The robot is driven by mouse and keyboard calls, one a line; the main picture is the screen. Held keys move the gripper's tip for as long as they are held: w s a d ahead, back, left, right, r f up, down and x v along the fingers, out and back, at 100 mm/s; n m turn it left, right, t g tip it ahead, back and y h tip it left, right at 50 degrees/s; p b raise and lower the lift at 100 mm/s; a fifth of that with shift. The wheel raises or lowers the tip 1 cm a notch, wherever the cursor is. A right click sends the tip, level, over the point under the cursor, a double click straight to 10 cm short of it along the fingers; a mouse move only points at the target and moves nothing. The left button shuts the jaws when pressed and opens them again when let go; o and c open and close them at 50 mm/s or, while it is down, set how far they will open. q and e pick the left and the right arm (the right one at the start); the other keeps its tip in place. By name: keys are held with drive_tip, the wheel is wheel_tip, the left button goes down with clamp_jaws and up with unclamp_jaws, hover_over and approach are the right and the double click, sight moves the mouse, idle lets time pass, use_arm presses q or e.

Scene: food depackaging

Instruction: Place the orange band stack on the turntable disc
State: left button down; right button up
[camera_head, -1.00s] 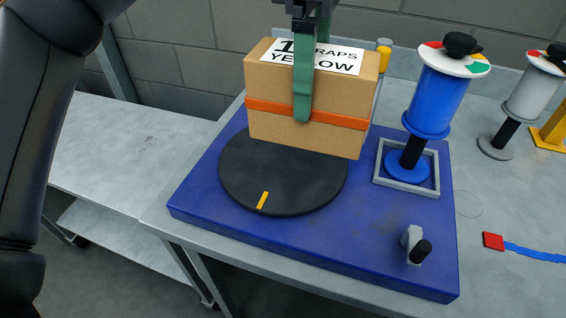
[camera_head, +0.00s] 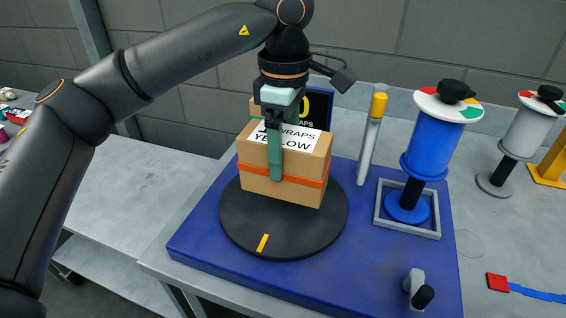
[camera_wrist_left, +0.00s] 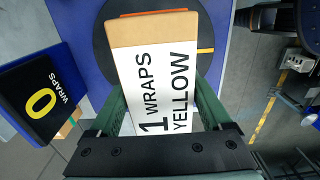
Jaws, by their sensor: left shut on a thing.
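The orange band stack is a cardboard box (camera_head: 308,168) with an orange band round it and a white label reading "1 WRAPS YELLOW". It stands upright over the back half of the black turntable disc (camera_head: 265,225), on it or just above it; I cannot tell whether it touches. My left gripper (camera_head: 276,172) comes down from above and is shut on the box, one green finger showing on its near face. In the left wrist view the box (camera_wrist_left: 150,30) sits between both fingers, with the disc (camera_wrist_left: 105,55) beyond it. My right gripper is in neither view.
A blue base (camera_head: 350,255) carries the disc, a grey-white post with a yellow cap (camera_head: 370,140) and a blue spool (camera_head: 434,105). A black "0 WRAPS" sign (camera_wrist_left: 42,98) and another cardboard box (camera_head: 257,106) are behind. A small handle (camera_head: 416,288) stands at the front right.

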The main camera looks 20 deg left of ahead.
sight(284, 168)
use_arm(q)
drive_tip(key=shift+w+a+f, duration=0.25)
drive_tip(key=shift+w+f, duration=0.3)
drive_tip(key=shift+f, duration=0.2)
drive_tip(key=shift+w+f, duration=0.15)
drive_tip(key=shift+f, duration=1.5)
drive_tip(key=shift+f, duration=0.15)
unclamp_jaws()
wheel_tip(284, 168, up, 12)
drive_tip(key=shift+r+p, duration=0.15)
drive_tip(key=shift+p, duration=0.25)
